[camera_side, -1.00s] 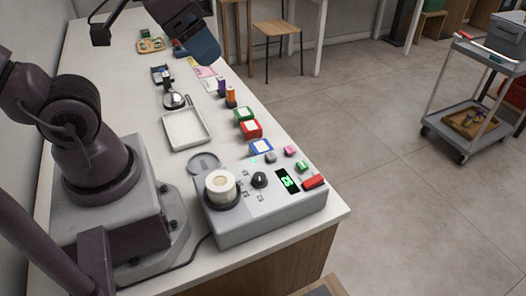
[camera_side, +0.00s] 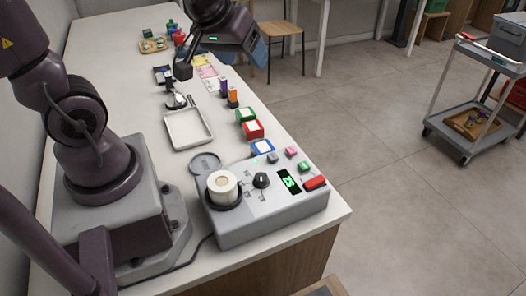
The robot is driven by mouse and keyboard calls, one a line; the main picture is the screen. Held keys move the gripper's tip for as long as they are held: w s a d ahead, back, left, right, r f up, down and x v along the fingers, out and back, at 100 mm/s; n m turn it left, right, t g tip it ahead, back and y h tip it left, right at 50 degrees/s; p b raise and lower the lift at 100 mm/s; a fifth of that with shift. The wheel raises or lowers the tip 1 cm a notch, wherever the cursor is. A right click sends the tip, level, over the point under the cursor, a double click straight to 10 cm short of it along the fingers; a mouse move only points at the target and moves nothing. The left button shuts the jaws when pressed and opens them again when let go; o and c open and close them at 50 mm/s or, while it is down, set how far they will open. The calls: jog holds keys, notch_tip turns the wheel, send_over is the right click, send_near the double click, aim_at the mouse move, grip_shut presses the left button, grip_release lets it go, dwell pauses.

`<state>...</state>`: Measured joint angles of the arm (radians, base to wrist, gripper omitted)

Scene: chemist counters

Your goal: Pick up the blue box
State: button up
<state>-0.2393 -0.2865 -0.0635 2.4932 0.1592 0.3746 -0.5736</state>
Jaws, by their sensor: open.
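The blue box (camera_side: 262,148) is small, with a white top. It lies on the white counter (camera_side: 140,90), just behind the grey control unit and in front of the red box. My gripper (camera_side: 222,52) is open over the far part of the counter, well behind and above the blue box and not touching it.
A red box (camera_side: 253,130) and a green box (camera_side: 245,115) stand close behind the blue one. Orange (camera_side: 233,97) and purple (camera_side: 223,86) bottles stand farther back. A white tray (camera_side: 189,130) lies left. The grey control unit (camera_side: 265,215) is in front.

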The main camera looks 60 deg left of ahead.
jog(key=w+a+f+n, duration=0.3)
jog(key=a+f+n, duration=0.1)
jog(key=f, duration=0.3)
jog(key=n+t+h, duration=0.2)
jog(key=n+t, duration=0.1)
jog(key=n, duration=0.9)
send_over(261, 147)
jog(key=s+a, duration=0.2)
notch_tip(261, 147, down, 14)
jog(key=f+n, duration=0.1)
jog(key=n, duration=0.1)
jog(key=s+f+n+t, duration=0.1)
jog(key=n, duration=0.1)
jog(key=d+f+n+t, duration=0.1)
jog(key=n, duration=0.2)
jog(key=shift+s+d+f+h, duration=0.1)
jog(key=shift+s+f+h, duration=0.1)
jog(key=shift+s+h, duration=0.2)
jog(key=shift+s+d+f+n+t, duration=0.2)
jog(key=shift+n+t, duration=0.3)
jog(key=shift+n, duration=0.5)
jog(key=n, duration=0.2)
jog(key=n+t, duration=0.1)
jog(key=shift+s+d+f+n+y, duration=0.2)
jog(key=shift+s+n+y, duration=0.1)
jog(key=shift+n+y, duration=0.1)
jog(key=shift+x, duration=2.45)
